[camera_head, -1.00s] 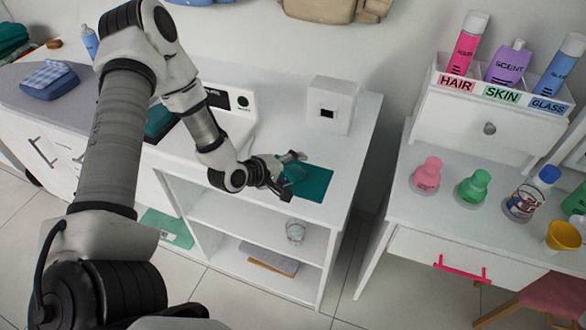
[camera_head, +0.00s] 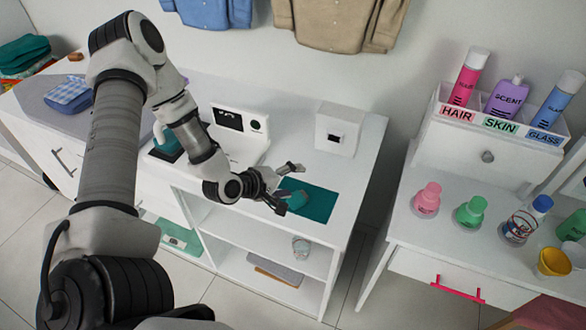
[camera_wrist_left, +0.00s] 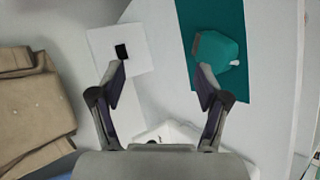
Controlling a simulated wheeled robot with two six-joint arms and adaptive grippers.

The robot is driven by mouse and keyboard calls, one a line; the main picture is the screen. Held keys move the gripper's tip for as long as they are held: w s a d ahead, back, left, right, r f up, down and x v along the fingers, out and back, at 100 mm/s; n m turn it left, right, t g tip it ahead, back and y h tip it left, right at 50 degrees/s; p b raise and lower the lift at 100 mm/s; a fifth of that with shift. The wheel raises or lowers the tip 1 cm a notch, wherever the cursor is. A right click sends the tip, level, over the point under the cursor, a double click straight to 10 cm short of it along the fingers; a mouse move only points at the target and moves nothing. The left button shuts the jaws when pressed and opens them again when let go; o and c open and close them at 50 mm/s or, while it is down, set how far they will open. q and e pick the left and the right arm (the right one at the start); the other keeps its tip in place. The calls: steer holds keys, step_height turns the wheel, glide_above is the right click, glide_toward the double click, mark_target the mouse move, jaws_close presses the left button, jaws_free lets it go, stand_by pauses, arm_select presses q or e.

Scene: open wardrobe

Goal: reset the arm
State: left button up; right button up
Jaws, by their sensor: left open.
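My left arm comes in from the left of the head view. Its gripper (camera_head: 288,187) is open and empty above the white counter, beside a teal mat (camera_head: 319,208). A small teal object (camera_head: 298,200) rests on the mat, close to the fingers and partly hidden in the head view. In the left wrist view the open fingers (camera_wrist_left: 162,80) stand wide apart. The teal object (camera_wrist_left: 221,50) lies just beyond the right fingertip there, apparently not gripped. My right gripper is in neither view.
A white box (camera_head: 336,130) and a white device (camera_head: 238,130) stand on the counter (camera_head: 365,140). To the right, a table (camera_head: 420,245) holds several bottles and a yellow cup (camera_head: 554,262). Beige clothes (camera_head: 338,22) hang behind. A gap separates counter and table.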

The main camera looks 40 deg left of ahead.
arm_select(q)
steer(key=shift+w+f, duration=0.1)
stand_by(0.3)
steer(key=s+d+f+m+g+y+b, duration=0.1)
steer(key=s+d+f+m+g, duration=0.2)
steer(key=s, duration=0.5)
steer(key=s+d+f+m+g+y+b, duration=0.1)
steer(key=s+d+f+m+g, duration=0.2)
steer(key=s+f+m, duration=0.3)
steer(key=s+d+f+m+g+y+b, duration=0.1)
steer(key=s+d+f+m+g, duration=0.3)
steer(key=s+f, duration=0.3)
steer(key=s+m+g, duration=0.1)
steer(key=s, duration=0.2)
steer(key=shift+f+b, duration=0.25)
steer(key=shift+b, duration=0.05)
steer(key=shift+s, duration=0.1)
